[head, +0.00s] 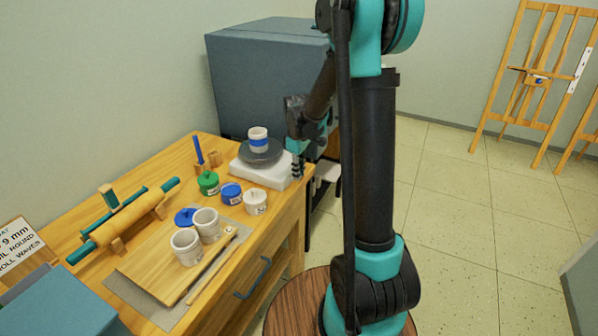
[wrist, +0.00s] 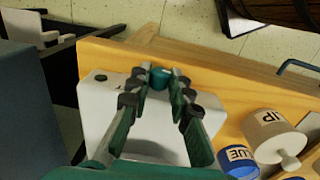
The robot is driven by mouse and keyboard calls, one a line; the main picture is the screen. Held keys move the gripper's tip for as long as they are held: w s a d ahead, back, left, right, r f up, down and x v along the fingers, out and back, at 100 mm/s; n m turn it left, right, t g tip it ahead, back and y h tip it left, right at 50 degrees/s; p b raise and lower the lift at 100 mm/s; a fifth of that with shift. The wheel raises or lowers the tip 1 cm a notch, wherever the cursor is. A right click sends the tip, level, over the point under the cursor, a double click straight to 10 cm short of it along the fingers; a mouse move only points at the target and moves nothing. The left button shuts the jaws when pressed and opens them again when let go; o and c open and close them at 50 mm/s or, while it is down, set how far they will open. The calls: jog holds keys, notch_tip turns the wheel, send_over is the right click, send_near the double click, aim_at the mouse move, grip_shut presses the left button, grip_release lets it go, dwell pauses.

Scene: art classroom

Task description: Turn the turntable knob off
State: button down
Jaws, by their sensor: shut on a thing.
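The turntable has a white base (head: 262,174) and a dark round disc (head: 262,153), with a white and blue cup (head: 258,139) on the disc. It stands at the far end of the wooden table. In the wrist view the white base (wrist: 97,98) shows with a teal knob (wrist: 160,76) at its edge. My gripper (wrist: 158,82) has its fingertips on both sides of this knob and is shut on it. In the head view my gripper (head: 297,166) is at the right end of the base, and the knob is hidden. The knob's on or off setting cannot be told.
Close to the base stand a green jar (head: 208,184), a blue jar (head: 231,193) and a white jar (head: 255,203). The blue jar (wrist: 238,160) and white jar (wrist: 268,130) are right of my fingers in the wrist view. A large grey-blue box (head: 262,80) stands behind.

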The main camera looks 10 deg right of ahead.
jog(key=shift+s+a+t+h, duration=0.15)
jog(key=shift+s+t+h, duration=0.1)
jog(key=shift+t+h, duration=0.55)
jog(key=shift+t, duration=0.3)
jog(key=c, duration=1.4)
grip_release()
jog(key=shift+r, duration=0.1)
jog(key=v, duration=1.1)
jog(key=shift+r, duration=0.35)
jog(key=shift+s, duration=0.1)
